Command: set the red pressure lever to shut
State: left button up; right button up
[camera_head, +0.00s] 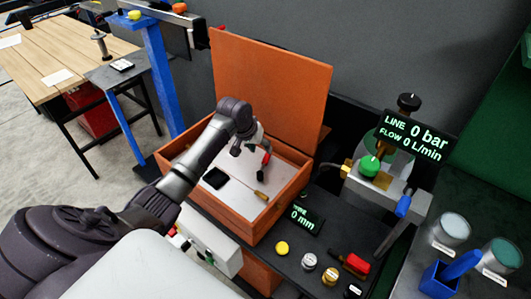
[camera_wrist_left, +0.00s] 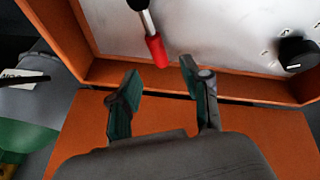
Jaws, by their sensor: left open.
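The red pressure lever (camera_head: 266,158) has a red grip on a metal rod and stands over the white panel inside an orange box. In the left wrist view its red grip (camera_wrist_left: 157,50) points toward my left gripper, and its rod runs up to a black part at the top edge. My left gripper (camera_head: 250,143) is over the box beside the lever, partly hidden by its own wrist. In the left wrist view its two fingers (camera_wrist_left: 164,82) are spread and empty, with the red grip just beyond the gap. My right gripper does not show.
The orange box (camera_head: 282,214) has a raised lid (camera_head: 268,85) behind it. A black knob (camera_wrist_left: 297,52) is on the panel. A display (camera_head: 415,135) reads 0 bar and 0 L/min; another (camera_head: 302,214) reads 0 mm. A red-handled tool (camera_head: 356,263) and several caps lie on the dark bench.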

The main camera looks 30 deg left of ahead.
aim_at(266, 155)
pick_arm(q)
jog(key=x, duration=0.4)
jog(key=shift+w+f, duration=0.25)
jog(key=shift+f, duration=0.05)
jog(key=shift+w+d+f, duration=0.1)
jog(key=shift+f, duration=0.2)
jog(key=shift+w+f, duration=0.1)
jog(key=shift+f, duration=0.2)
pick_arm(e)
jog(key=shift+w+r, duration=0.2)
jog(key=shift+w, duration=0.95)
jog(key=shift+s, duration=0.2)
pick_arm(q)
grip_shut()
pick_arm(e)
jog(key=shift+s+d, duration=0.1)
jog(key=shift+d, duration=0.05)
